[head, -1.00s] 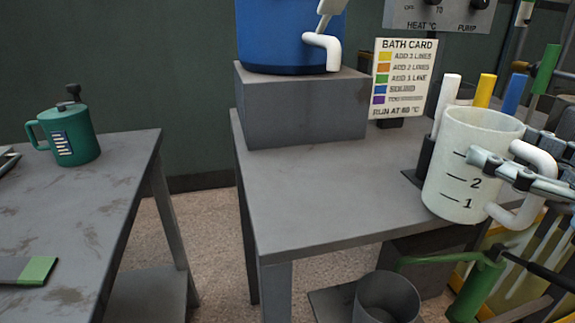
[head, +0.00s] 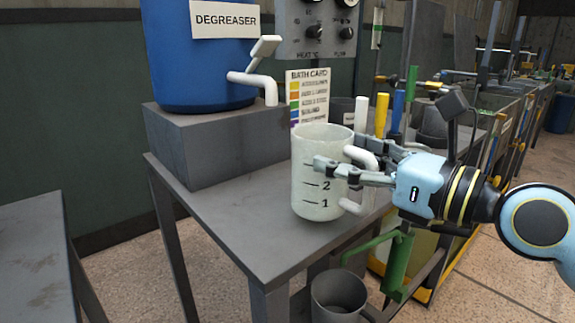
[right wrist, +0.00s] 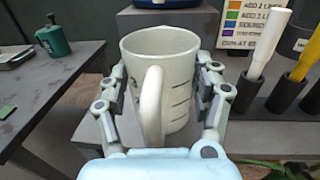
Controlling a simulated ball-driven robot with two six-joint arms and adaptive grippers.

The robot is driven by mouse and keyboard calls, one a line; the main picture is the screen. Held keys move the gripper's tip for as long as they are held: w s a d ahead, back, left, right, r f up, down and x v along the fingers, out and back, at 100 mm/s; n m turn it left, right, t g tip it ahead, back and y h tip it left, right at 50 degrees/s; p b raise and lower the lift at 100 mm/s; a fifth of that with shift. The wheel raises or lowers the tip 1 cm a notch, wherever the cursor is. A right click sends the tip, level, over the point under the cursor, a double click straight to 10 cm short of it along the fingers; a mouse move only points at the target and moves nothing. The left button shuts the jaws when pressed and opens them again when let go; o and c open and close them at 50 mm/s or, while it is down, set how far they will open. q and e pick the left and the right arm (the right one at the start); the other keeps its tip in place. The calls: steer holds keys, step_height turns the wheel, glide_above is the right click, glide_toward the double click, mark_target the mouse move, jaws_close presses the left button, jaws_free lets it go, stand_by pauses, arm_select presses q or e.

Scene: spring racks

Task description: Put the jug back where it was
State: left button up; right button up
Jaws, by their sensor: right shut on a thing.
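The jug (head: 318,205) is pale, with marks 1 and 2 and a white handle. It is upright at the front right part of the grey table (head: 265,240) in the head view; I cannot tell whether its base touches the top. My right gripper (head: 335,172) is shut on the jug from the handle side. In the right wrist view the gripper's fingers (right wrist: 160,95) lie on both sides of the jug (right wrist: 178,50), with the handle between them. My left gripper is not in view.
A blue degreaser drum (head: 200,60) with a tap sits on a grey block (head: 220,145) behind the jug. The bath card (head: 306,98) and coloured handles (head: 380,115) stand close by. A grey bin (head: 338,295) is below. The table's front left is clear.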

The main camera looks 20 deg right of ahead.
mark_target(305, 144)
steer(key=b+x, duration=0.1)
steer(key=x, duration=0.5)
steer(key=shift+w+a, duration=0.3)
steer(key=shift+w, duration=0.35)
steer(key=x, duration=0.2)
steer(key=shift+w+a+r+b, duration=0.1)
steer(key=shift+w+a+b, duration=0.1)
steer(key=shift+w+b, duration=0.2)
steer(key=shift+w+a+f+b, duration=0.15)
steer(key=shift+f+b, duration=0.15)
steer(key=shift+f, duration=0.6)
steer(key=o, duration=1.7)
